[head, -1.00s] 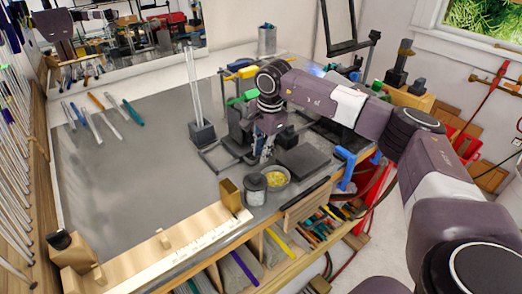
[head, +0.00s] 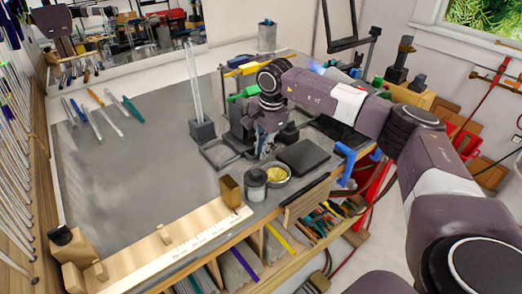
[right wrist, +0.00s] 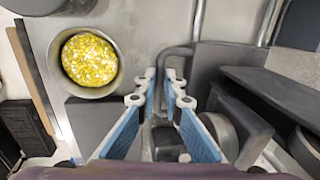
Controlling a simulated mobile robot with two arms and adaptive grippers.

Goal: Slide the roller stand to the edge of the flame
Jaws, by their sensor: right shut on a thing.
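The roller stand (head: 238,127) is a dark grey stand on a thin tube base on the bench, partly hidden by my right gripper (head: 262,154). In the right wrist view, my right gripper (right wrist: 160,78) is shut on a narrow grey part of the stand, with its blue-padded fingers on either side. Round grey wheels (right wrist: 219,133) show beside the fingers. The flame shows as a faint blue glow (head: 317,68) behind my right arm, toward the back right; its edge is hidden. My left gripper is not in view.
A dark pad (head: 304,155) lies to the right. A block holding upright glass rods (head: 202,131) stands left of the stand. The bench's left middle is clear.

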